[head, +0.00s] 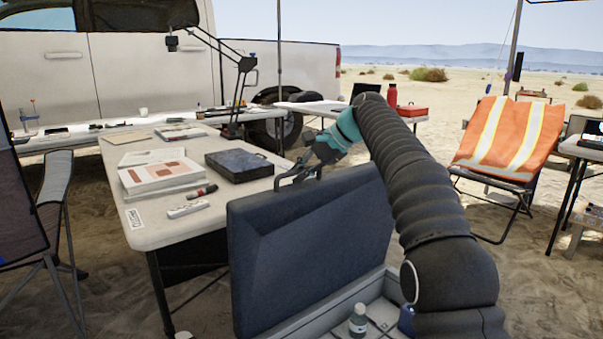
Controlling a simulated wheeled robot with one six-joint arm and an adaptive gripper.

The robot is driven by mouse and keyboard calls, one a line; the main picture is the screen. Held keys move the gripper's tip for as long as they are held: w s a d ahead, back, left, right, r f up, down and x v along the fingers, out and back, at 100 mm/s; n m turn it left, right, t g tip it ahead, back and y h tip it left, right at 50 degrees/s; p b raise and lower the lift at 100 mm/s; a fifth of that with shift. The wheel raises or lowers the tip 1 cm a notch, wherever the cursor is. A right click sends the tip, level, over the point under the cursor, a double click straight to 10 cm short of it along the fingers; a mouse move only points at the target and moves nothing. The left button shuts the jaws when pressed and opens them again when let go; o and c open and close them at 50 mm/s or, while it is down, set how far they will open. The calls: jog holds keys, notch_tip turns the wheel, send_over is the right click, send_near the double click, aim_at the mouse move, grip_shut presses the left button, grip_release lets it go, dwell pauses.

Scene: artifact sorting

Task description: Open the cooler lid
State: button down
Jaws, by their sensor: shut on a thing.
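The cooler lid (310,235), dark blue-grey with a bevelled panel, stands raised nearly upright at the lower centre of the head view. The fingertips are small and partly hidden behind the edge.
A folding table (150,225) stands left of the lid with books (160,177), a dark case (239,165) and markers. An orange-draped chair (505,140) stands at right, a camp chair at far left. A truck and a long table are behind. Sand lies open between cooler and orange chair.

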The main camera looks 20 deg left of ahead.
jog(key=c, duration=1.2)
grip_release()
jog(key=shift+d, duration=0.1)
jog(key=v, duration=0.7)
jog(key=shift+s+d+r, duration=0.1)
jog(key=shift+d+r, duration=0.05)
jog(key=shift+r, duration=0.05)
